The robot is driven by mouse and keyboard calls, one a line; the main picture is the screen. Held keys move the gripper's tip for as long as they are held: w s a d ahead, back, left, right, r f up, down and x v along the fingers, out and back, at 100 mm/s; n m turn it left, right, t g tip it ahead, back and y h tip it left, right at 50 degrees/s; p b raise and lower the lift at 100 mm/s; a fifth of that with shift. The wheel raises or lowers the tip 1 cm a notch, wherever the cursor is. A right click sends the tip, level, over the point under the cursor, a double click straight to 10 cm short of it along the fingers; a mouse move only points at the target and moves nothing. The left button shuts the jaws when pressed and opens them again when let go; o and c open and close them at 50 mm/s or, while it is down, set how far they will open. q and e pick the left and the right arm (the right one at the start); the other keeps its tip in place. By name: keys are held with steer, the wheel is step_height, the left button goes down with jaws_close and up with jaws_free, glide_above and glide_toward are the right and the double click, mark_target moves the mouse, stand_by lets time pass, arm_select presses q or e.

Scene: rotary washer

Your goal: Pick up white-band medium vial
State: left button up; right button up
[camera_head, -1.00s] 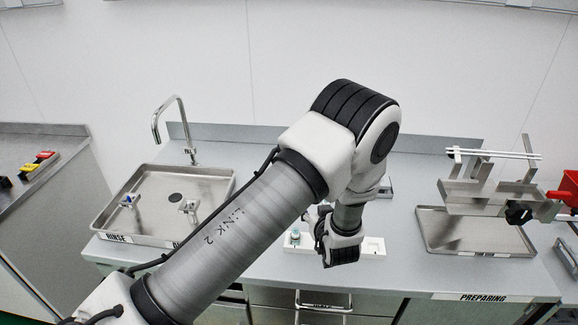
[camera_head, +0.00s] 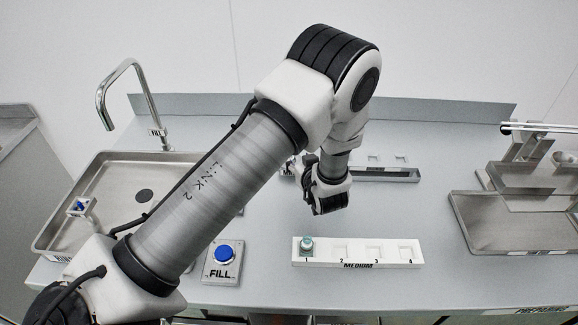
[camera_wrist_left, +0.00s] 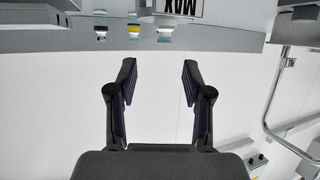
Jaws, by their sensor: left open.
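A small vial with a teal cap (camera_head: 307,246) stands in slot 1 of the white rack marked MEDIUM (camera_head: 375,262); its band is too small to make out. My left gripper (camera_wrist_left: 160,75) is open and empty. In the head view it is behind the rack, above the counter (camera_head: 325,208).
A steel sink (camera_head: 110,190) with a tall tap (camera_head: 120,75) is on the left. A blue FILL button (camera_head: 224,254) is left of the rack. A metal tray with a fixture (camera_head: 500,225) is on the right. Slots 2 to 4 look empty.

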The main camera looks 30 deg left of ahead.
arm_select(q)
steer(key=p+x, duration=0.1)
steer(key=x, duration=0.3)
steer(key=p+x, duration=0.2)
steer(key=x, duration=0.2)
steer(key=shift+s+a+f, duration=0.1)
steer(key=shift+s+f, duration=0.05)
steer(key=shift+s, duration=0.15)
steer(key=shift+w+a+f, duration=0.1)
steer(key=shift+f, duration=0.1)
steer(key=c, duration=0.9)
